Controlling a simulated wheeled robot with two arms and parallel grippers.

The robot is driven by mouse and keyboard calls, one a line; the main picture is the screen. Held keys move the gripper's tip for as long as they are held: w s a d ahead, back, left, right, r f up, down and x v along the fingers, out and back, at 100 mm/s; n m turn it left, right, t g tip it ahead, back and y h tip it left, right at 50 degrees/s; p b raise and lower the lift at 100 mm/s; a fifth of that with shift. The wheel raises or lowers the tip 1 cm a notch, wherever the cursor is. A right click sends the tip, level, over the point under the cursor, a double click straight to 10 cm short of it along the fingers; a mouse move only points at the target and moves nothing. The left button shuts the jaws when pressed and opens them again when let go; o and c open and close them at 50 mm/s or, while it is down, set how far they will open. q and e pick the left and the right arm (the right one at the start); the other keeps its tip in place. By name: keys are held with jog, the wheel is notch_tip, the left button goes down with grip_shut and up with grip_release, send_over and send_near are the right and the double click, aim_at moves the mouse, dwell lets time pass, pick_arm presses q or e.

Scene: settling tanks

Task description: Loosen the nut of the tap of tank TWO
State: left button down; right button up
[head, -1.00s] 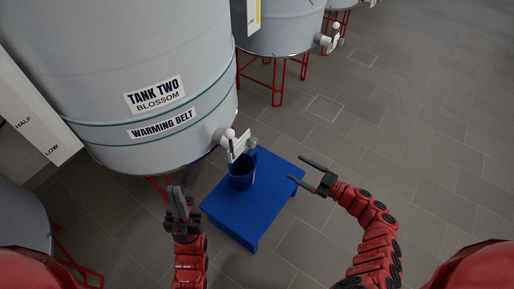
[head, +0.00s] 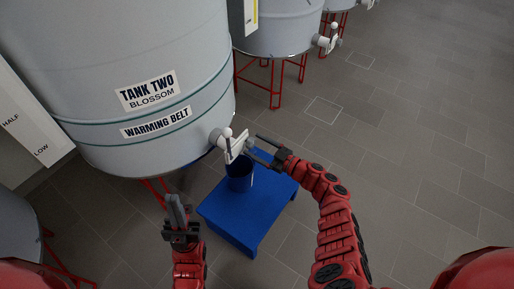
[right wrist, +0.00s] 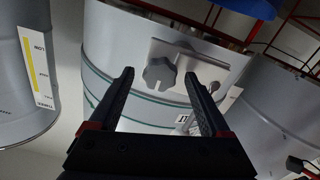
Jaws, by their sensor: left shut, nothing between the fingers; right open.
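Tank TWO (head: 185,75) stands at the left in the head view, with its label on the front. Its tap (head: 219,137) sticks out low on the right side, with a pale plate (head: 237,147) at its outer end. In the right wrist view a grey lobed knob, apparently the nut (right wrist: 159,74), sits on this plate (right wrist: 190,62). My right gripper (head: 253,146) is open and points at the tap. The nut appears between its fingertips in the wrist view; I see no grip on it. My left gripper (head: 175,198) is shut and empty, low in front of the tank.
A dark blue bucket (head: 239,182) stands under the tap on a blue stool (head: 235,220). Another tank (head: 285,35) on a red stand with its own tap (head: 329,41) is behind. A level gauge board (head: 30,135) is at the left. The tiled floor at right is clear.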

grip_shut()
dwell(0.4)
